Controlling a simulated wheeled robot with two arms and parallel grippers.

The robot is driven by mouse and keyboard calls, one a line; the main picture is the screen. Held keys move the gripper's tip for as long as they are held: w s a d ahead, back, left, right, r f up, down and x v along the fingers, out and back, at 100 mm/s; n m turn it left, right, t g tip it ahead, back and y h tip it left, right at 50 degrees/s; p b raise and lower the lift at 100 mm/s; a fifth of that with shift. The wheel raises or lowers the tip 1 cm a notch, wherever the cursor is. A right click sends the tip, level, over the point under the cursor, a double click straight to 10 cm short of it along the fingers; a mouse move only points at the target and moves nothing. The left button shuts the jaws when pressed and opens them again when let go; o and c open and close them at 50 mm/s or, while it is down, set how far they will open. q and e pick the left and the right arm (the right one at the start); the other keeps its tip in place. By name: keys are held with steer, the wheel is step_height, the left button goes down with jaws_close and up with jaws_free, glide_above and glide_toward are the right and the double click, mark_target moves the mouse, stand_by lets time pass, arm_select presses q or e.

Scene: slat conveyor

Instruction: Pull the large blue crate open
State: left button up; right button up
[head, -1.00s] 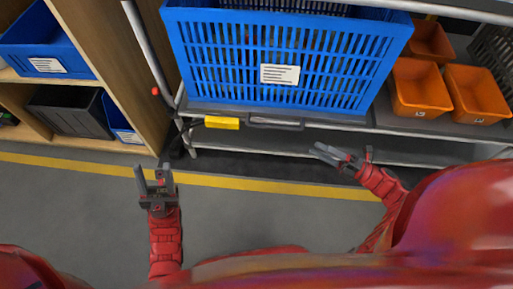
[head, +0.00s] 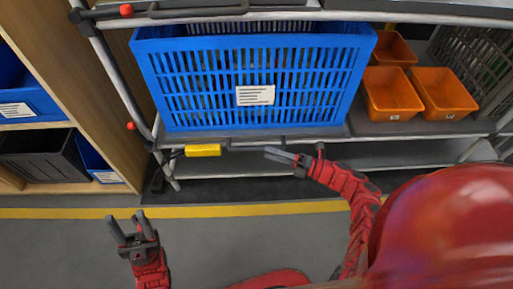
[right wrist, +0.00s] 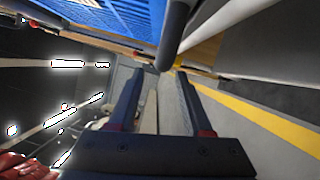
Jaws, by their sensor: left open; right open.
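The large blue crate (head: 300,112) is a slatted box with a white label, sitting on a shelf tray of a metal rack. A grey bar handle (head: 250,141) runs along the tray's front edge below the crate. My right gripper (head: 272,153) is open just below and in front of this handle. In the right wrist view, the crate (right wrist: 112,18) is at the top, and a dark rounded bar (right wrist: 176,35) lies beyond and between the open fingertips (right wrist: 160,75). My left gripper (head: 124,218) is open and empty, low over the floor at left.
Orange bins (head: 393,95) stand right of the crate. A wooden shelf (head: 85,75) with blue and black bins is at left. A lower rack shelf (head: 230,166) lies below. The grey floor (head: 215,245) in front is clear.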

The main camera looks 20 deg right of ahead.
mark_target(257, 147)
steer(key=b+x, duration=0.1)
steer(key=x, duration=0.4)
steer(key=shift+w+a, duration=0.25)
jaws_close()
stand_by(1.2)
